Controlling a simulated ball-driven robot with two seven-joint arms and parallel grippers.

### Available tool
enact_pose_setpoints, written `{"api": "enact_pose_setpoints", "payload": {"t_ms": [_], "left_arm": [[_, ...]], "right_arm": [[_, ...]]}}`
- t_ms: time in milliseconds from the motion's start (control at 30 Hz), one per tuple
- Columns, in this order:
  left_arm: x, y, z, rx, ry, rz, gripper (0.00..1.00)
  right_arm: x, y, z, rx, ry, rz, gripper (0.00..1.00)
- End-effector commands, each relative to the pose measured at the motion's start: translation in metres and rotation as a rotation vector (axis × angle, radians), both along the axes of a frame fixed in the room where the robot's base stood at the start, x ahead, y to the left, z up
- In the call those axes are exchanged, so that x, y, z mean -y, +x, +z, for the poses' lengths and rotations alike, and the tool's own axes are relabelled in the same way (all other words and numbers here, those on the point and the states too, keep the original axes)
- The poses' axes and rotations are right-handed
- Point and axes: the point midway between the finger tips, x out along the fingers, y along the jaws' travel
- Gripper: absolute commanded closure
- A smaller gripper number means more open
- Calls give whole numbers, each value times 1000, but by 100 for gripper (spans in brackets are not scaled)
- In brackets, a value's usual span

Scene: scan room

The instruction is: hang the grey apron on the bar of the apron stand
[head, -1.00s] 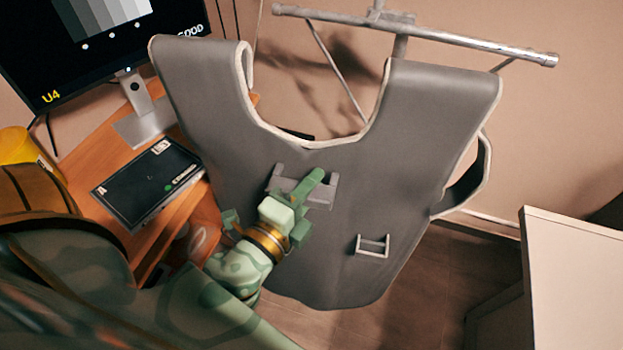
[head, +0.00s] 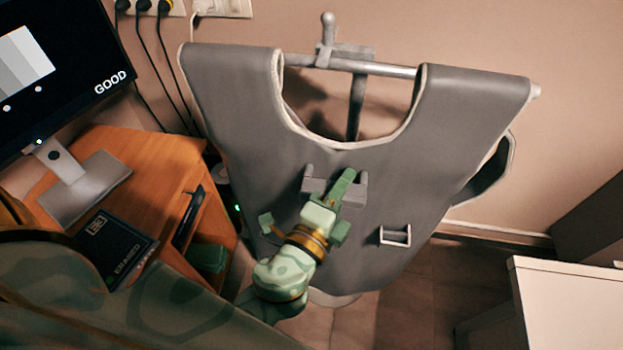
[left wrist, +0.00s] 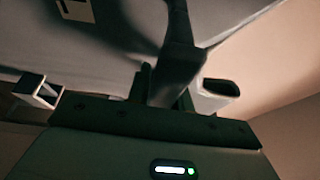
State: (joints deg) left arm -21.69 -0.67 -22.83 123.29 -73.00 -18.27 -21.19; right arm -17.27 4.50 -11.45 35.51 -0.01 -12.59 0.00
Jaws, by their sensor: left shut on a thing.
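The grey apron (head: 365,210) with pale edging hangs upright in my left gripper (head: 338,194), its front facing me. The gripper is shut on the grey grip block (head: 356,191) at the apron's chest. The bar (head: 385,69) of the apron stand shows through the neck opening, behind the apron. The bar's right end sticks out past the right shoulder; its left part is hidden. The left shoulder top is above the bar's line. I cannot tell whether the shoulders touch the bar. In the left wrist view the gripper (left wrist: 168,85) is close against the apron (left wrist: 110,45). My right gripper is not in view.
A wooden desk (head: 150,150) with a monitor (head: 55,75) and a dark box (head: 108,245) is at the left. A white cabinet (head: 570,290) is at the lower right. Wall sockets with cables (head: 160,5) are at the top left. Floor shows between desk and cabinet.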

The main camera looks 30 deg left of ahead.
Motion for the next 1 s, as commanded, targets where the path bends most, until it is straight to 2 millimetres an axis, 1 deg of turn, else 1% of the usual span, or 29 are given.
{"api": "enact_pose_setpoints", "payload": {"t_ms": [33,100,233,467,1000], "left_arm": [[6,3,-2,6,1,-4,100],[12,5,-3,8,1,-11,100],[15,9,-3,9,4,-17,100],[11,23,-1,12,5,-17,100],[-1,66,-2,11,4,-18,100]], "right_arm": [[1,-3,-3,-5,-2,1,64],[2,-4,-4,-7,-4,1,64],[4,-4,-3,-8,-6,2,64],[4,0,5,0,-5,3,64],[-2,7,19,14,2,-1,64]]}}
